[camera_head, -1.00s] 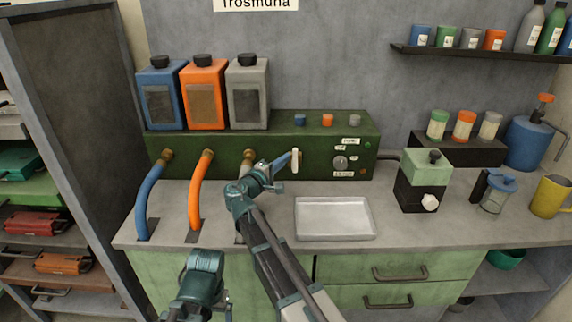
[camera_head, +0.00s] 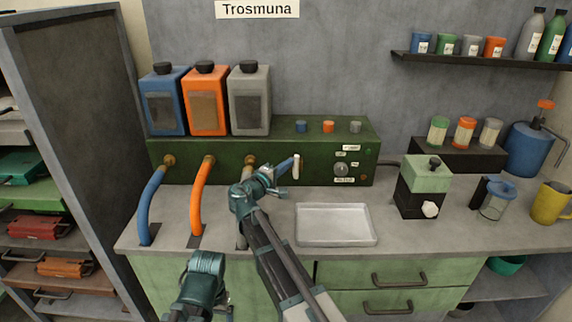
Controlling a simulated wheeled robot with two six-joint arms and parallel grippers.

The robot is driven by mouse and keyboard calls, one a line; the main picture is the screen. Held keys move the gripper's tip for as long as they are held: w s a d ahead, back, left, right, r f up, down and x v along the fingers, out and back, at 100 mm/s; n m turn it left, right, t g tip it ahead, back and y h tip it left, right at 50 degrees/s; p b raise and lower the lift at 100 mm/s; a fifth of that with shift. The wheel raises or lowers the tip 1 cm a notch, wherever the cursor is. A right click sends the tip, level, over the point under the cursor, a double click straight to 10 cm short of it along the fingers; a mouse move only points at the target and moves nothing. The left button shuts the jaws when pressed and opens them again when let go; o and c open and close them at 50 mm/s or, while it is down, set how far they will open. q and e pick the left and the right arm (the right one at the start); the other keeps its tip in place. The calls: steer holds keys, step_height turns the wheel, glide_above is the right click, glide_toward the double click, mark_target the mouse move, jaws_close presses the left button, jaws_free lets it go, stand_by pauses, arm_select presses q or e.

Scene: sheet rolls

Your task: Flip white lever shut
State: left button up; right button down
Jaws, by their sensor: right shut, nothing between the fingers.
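The white lever (camera_head: 296,167) stands upright on the front of the green machine (camera_head: 222,158), right of the hose fittings. My right gripper (camera_head: 287,163) reaches up from below, with its fingers shut and empty. Its tips are close beside the lever's left side in the picture; I cannot tell whether they touch it. The lever's pivot is not clear.
A shallow metal tray (camera_head: 336,224) lies on the counter (camera_head: 400,236) below the lever. Blue (camera_head: 150,203) and orange (camera_head: 201,196) hoses run down left of my right arm. A knob (camera_head: 341,169) sits right of the lever. A green and black dispenser (camera_head: 421,190) stands farther right.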

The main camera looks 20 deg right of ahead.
mark_target(298, 162)
steer(key=d+m+y+p, duration=0.1)
steer(key=p, duration=0.1)
steer(key=d+r+m+y+p, duration=0.1)
steer(key=p, duration=0.1)
steer(key=s+d+m+g+y+p, duration=0.1)
steer(key=m+p, duration=0.1)
steer(key=p, duration=0.1)
steer(key=shift+d+r, duration=0.15)
steer(key=shift+s+d+f+m+y+p, duration=0.25)
steer(key=shift+d+f+m+y, duration=0.3)
steer(key=shift+d+m+y, duration=0.3)
steer(key=shift+s+d+f+m+y+p, duration=0.15)
steer(key=shift+d+f+m+y+p, duration=0.1)
steer(key=shift+d+f+m+y, duration=0.65)
steer(key=shift+s+d+f+m+y+p, duration=0.25)
steer(key=shift+d+m+y, duration=0.4)
steer(key=shift+y, duration=0.5)
steer(key=shift+f, duration=0.1)
steer(key=shift+s, duration=0.15)
